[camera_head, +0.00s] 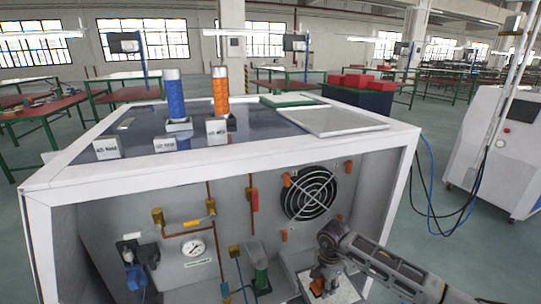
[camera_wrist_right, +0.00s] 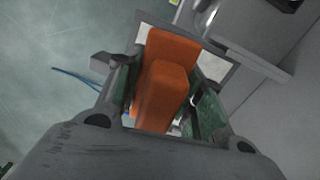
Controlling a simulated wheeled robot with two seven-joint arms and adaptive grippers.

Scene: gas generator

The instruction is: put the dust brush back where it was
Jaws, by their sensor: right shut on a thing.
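The dust brush (camera_wrist_right: 163,85), seen as a thick orange block-like body, sits between the fingers of my right gripper (camera_wrist_right: 160,95) in the right wrist view. The gripper is shut on it. In the head view my right gripper (camera_head: 325,272) points down inside the open cabinet front, low and right of its middle. A small bit of the orange brush (camera_head: 317,287) shows there at the fingers. The brush's lower end is hidden. A pale plate (camera_head: 345,291) lies below the gripper; I cannot tell whether the brush touches it. My left gripper is not in view.
The generator cabinet's white frame (camera_head: 230,172) surrounds the opening. Inside are a round fan (camera_head: 309,193), a pressure gauge (camera_head: 194,247), pipes and a green-based fitting (camera_head: 261,277) left of my gripper. Blue and orange cylinders (camera_head: 220,92) stand on top.

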